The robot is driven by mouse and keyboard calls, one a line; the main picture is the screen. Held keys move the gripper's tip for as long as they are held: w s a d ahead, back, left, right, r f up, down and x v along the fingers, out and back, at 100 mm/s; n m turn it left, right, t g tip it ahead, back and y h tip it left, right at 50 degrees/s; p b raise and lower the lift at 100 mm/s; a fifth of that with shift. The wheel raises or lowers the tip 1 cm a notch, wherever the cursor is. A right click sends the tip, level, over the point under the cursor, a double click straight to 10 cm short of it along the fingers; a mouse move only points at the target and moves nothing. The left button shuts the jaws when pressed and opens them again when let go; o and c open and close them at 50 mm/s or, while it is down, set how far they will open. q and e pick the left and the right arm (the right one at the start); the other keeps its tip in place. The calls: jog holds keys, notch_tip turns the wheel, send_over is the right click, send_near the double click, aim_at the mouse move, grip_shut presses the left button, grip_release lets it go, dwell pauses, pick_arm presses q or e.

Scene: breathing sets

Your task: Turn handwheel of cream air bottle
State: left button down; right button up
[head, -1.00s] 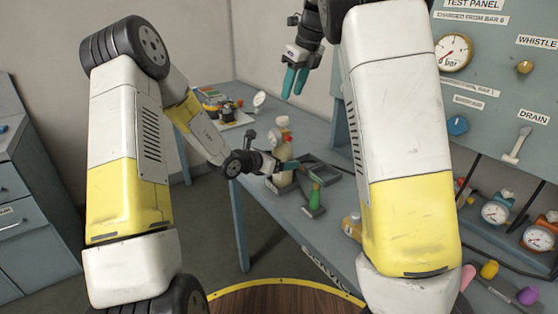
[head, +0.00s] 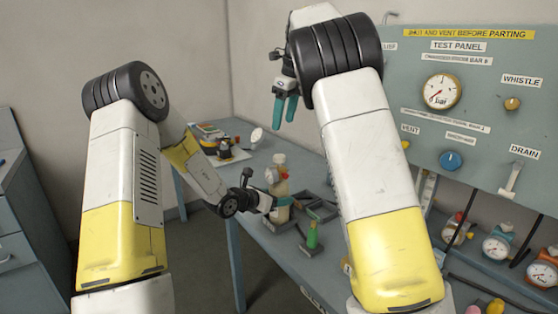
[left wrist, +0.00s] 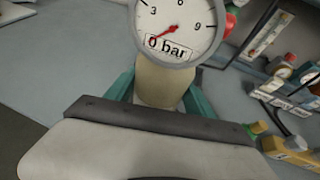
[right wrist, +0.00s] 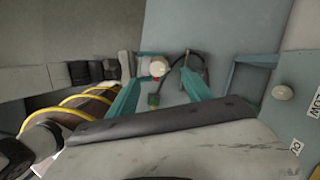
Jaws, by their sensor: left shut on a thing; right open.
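The cream air bottle (head: 281,190) stands upright on the blue-grey bench, with a red-orange part and a pale top above its body. My left gripper (head: 273,204) is shut around its body. In the left wrist view the cream body (left wrist: 160,86) sits between my teal fingers, and its gauge (left wrist: 176,28) reads about 0 bar. The handwheel is too small or hidden to make out clearly. In the right wrist view the bottle's top (right wrist: 157,67) shows far below, between the fingers.
Several small items lie at the bench's far end.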

aim_at(280, 155)
jog(key=n, duration=0.1)
jog(key=a+n+g+h, duration=0.1)
jog(key=n, duration=0.1)
jog(key=n+g+h, duration=0.1)
jog(key=shift+w+a+r, duration=0.15)
jog(key=shift+w+r, duration=0.15)
jog(key=shift+w, duration=0.05)
notch_tip(280, 155, down, 12)
jog(key=shift+r, duration=0.1)
dwell(0.5)
jog(key=shift+c, duration=0.5)
grip_shut()
jog(key=shift+n, duration=0.3)
jog(key=shift+n, duration=0.3)
